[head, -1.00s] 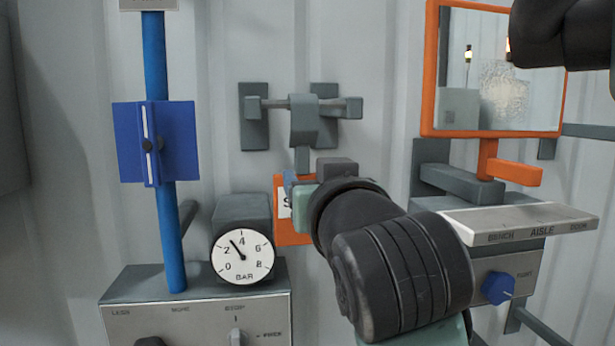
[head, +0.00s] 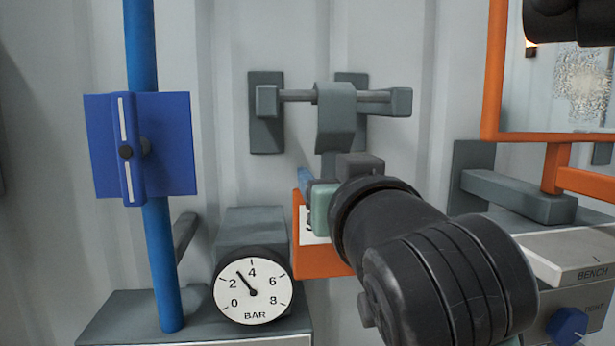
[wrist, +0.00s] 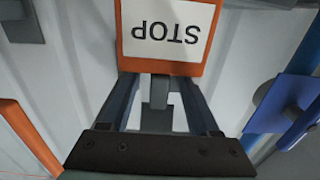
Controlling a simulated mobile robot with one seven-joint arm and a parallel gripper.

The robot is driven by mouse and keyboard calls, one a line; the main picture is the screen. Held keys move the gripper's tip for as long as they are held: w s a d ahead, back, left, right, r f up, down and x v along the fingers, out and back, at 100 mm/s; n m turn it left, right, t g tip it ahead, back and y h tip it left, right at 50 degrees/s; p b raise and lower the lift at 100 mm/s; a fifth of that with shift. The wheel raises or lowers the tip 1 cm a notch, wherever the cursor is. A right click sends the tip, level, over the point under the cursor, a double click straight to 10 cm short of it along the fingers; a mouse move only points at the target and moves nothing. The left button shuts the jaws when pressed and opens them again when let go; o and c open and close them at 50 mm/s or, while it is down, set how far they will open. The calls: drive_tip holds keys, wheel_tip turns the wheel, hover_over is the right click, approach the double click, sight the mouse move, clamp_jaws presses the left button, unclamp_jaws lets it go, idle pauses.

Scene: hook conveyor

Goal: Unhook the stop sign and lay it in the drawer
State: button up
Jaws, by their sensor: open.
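The stop sign (head: 322,262), an orange-framed plate with a white face, hangs below a grey hanger (head: 335,115) on a wall rail (head: 297,96). My gripper (head: 306,184) and arm cover much of it in the head view. In the wrist view the sign (wrist: 172,38) appears upside down at the top, with STOP readable. My open gripper (wrist: 157,84) has one finger on each side of the grey stem (wrist: 159,93) at the sign's edge. Whether the fingers touch it, I cannot tell. I cannot make out a drawer.
A blue post (head: 160,250) with a blue plate (head: 172,145) stands left. A pressure gauge (head: 252,286) sits on a grey box below. An orange-framed mirror (head: 560,135), a grey bracket and a panel with a blue knob (head: 567,325) are at right.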

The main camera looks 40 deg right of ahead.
clamp_jaws()
drive_tip(key=c, duration=0.6)
unclamp_jaws()
clamp_jaws()
drive_tip(key=shift+d, duration=0.1)
idle(0.8)
